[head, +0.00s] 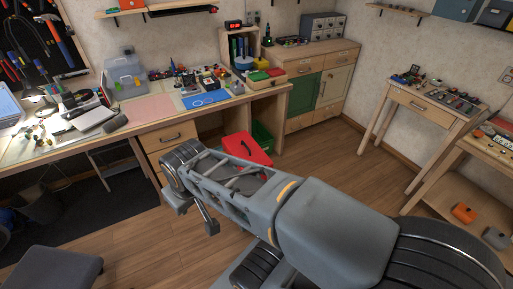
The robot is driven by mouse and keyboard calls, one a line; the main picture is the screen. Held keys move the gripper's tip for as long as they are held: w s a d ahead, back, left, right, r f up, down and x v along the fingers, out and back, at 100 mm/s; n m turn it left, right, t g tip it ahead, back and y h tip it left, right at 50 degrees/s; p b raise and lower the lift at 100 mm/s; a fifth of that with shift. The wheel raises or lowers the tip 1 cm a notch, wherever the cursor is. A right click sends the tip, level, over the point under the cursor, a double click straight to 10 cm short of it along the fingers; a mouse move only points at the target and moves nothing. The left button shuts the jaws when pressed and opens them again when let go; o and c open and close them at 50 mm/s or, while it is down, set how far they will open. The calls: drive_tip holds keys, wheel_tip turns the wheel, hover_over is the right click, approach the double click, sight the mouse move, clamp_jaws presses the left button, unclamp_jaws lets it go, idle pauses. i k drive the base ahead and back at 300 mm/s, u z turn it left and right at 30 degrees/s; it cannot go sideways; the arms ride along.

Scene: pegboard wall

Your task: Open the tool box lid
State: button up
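A red tool box (247,149) with a black handle on top stands on the floor by the wooden desk, just beyond my arm. Its top looks shut. My arm covers its near lower part, so its front and latches are hidden. My gripper (195,211) hangs at the far end of my arm, left of and nearer than the red box, over the floor. It looks apart from the box. Its fingers are mostly hidden by the wrist, and I cannot tell whether they are open or shut.
The wooden desk (160,135) is crowded with small items and a grey case (124,76). A green crate (262,137) stands behind the red box. A cabinet (318,85) stands at the back. A dark stool (52,268) is at lower left. The floor between is clear.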

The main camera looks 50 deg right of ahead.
sight(242, 144)
drive_tip(key=z, duration=1.05)
drive_tip(key=i, duration=1)
drive_tip(key=u, duration=0.05)
